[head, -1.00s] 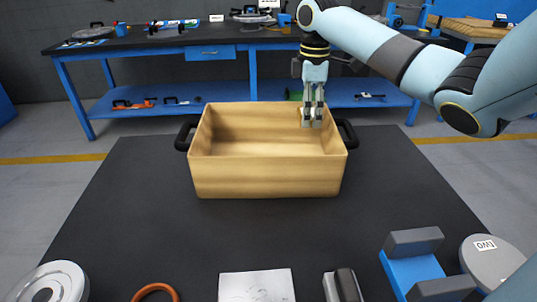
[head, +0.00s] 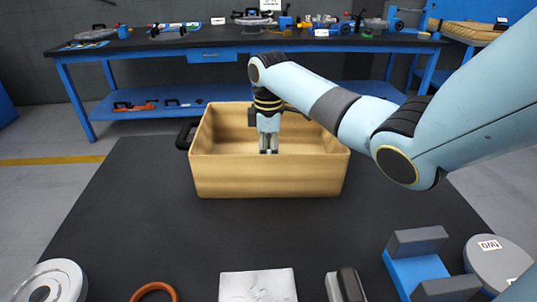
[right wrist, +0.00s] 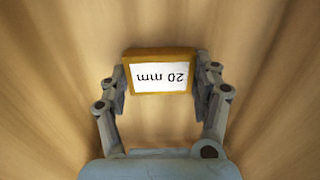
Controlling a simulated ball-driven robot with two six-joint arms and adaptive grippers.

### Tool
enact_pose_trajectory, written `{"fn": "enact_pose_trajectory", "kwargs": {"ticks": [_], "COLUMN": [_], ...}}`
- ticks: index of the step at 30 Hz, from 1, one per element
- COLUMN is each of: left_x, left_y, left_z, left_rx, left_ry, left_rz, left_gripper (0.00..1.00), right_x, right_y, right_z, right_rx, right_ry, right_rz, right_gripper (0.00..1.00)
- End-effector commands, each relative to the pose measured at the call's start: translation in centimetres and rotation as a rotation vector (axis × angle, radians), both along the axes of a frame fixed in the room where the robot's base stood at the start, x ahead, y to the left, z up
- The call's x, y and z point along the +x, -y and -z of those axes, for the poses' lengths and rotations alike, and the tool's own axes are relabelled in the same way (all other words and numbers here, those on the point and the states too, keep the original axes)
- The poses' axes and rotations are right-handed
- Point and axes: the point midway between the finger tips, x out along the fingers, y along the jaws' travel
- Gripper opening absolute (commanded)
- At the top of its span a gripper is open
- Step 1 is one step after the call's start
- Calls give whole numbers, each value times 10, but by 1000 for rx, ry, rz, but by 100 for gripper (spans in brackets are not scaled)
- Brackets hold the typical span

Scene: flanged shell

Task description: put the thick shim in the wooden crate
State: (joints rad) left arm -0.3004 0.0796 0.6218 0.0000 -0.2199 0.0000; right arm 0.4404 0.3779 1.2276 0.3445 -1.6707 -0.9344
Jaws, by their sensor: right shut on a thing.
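The wooden crate (head: 265,178) stands in the middle of the black table, with a black handle at its left end. My right gripper (head: 268,151) reaches down inside the crate, near its middle. In the right wrist view my right gripper (right wrist: 160,88) is shut on a brass-coloured block, the thick shim (right wrist: 160,57), whose white label reads "20 mm" upside down. Wooden walls surround it in that view. I cannot tell whether the shim touches the crate floor. In the head view the crate's front wall hides the shim. My left gripper is not in view.
A blue workbench (head: 210,57) stands behind.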

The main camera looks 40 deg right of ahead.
Motion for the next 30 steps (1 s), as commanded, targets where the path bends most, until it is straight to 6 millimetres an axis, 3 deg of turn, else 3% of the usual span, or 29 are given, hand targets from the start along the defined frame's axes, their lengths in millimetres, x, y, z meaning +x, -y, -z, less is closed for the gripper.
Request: {"fn": "enact_pose_trajectory", "kwargs": {"ticks": [7,8,13,23,30], "left_x": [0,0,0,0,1], "left_y": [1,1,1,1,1], "left_z": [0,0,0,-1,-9], "left_rx": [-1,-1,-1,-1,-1], "left_ry": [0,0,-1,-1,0], "left_rz": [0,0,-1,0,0], "left_gripper": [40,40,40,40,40], "right_x": [0,0,0,1,2], "right_y": [0,0,0,0,1], "right_z": [1,1,1,-3,-48], "right_rx": [0,0,0,1,-1], "right_ry": [1,1,1,2,6], "right_rz": [0,0,0,-1,-1], "right_gripper": [26,67,88,88,88]}}
